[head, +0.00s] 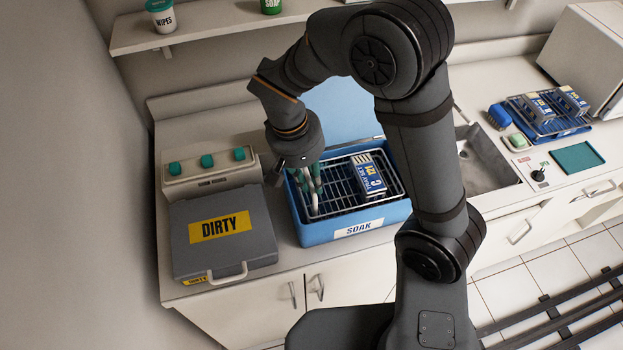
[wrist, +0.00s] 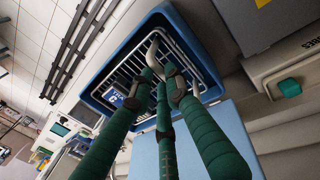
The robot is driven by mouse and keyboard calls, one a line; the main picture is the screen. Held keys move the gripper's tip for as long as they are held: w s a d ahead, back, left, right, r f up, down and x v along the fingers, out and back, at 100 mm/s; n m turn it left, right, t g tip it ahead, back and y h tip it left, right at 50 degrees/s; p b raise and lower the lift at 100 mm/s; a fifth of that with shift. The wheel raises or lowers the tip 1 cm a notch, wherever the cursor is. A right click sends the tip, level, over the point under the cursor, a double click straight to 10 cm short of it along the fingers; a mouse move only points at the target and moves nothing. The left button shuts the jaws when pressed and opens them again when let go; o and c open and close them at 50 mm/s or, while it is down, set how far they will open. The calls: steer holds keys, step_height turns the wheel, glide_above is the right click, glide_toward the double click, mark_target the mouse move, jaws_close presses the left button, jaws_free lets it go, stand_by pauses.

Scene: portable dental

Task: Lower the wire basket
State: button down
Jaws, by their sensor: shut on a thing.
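The wire basket (head: 345,206) sits level inside the blue SOAK tub (head: 316,237), its top wires close to the tub's rim. A blue and grey labelled cassette (head: 371,178) stands in the basket's right part. My gripper (head: 313,192) reaches down at the basket's left end, its green fingers shut on the basket's metal handle. In the wrist view my gripper (wrist: 160,88) closes around this curved handle (wrist: 152,50), with the basket and the tub's blue rim (wrist: 203,48) beyond. The basket's underside and its gap to the tub floor are hidden.
The tub's light blue lid (head: 345,108) stands open behind. A grey DIRTY case (head: 215,255) lies close at left, before a unit with green knobs (head: 207,161). A sink (head: 485,165) is at right, then another rack with cassettes (head: 547,117). A shelf (head: 205,32) hangs above.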

mark_target(311, 208)
step_height(311, 208, down, 7)
steer(key=b, duration=0.5)
steer(key=shift+r+b, duration=0.2)
steer(key=shift+b, duration=0.15)
steer(key=shift+s+d, duration=0.1)
steer(key=shift+s, duration=0.1)
steer(key=c, duration=2.1)
jaws_free()
steer(key=shift+o, duration=1.3)
steer(key=shift+w, duration=0.2)
steer(key=shift+o, duration=0.9)
steer(key=shift+r, duration=0.15)
steer(key=shift+a+r, duration=0.2)
steer(key=shift+r, duration=0.1)
step_height(311, 208, up, 11)
steer(key=a, duration=0.2)
steer(key=shift+s, duration=0.3)
